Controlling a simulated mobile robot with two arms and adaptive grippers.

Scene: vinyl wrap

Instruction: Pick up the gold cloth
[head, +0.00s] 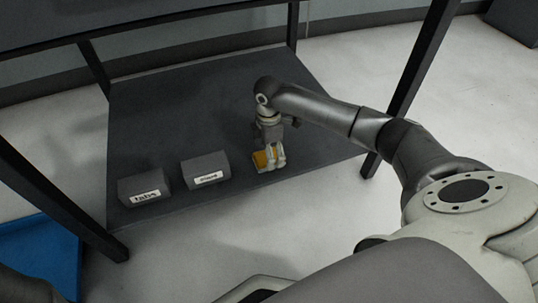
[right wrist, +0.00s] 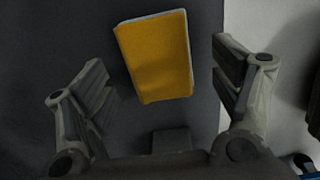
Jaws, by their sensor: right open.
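The gold cloth (head: 261,161) is a folded yellow-gold rectangle with a pale edge, lying on the dark lower shelf near its front right part. In the right wrist view the gold cloth (right wrist: 155,56) lies ahead of and between the fingers, slightly tilted. My right gripper (head: 273,163) points down over the cloth and partly hides it in the head view. In the wrist view my right gripper (right wrist: 168,85) is open and its fingers are apart with nothing between the pads that I can see held. My left gripper is not in view.
The dark shelf (head: 205,120) has two grey labelled boxes to the left of the cloth, one box (head: 205,170) nearer and one box (head: 144,189) farther left. Black table legs (head: 420,70) frame the shelf. A blue object (head: 40,255) is on the floor at lower left.

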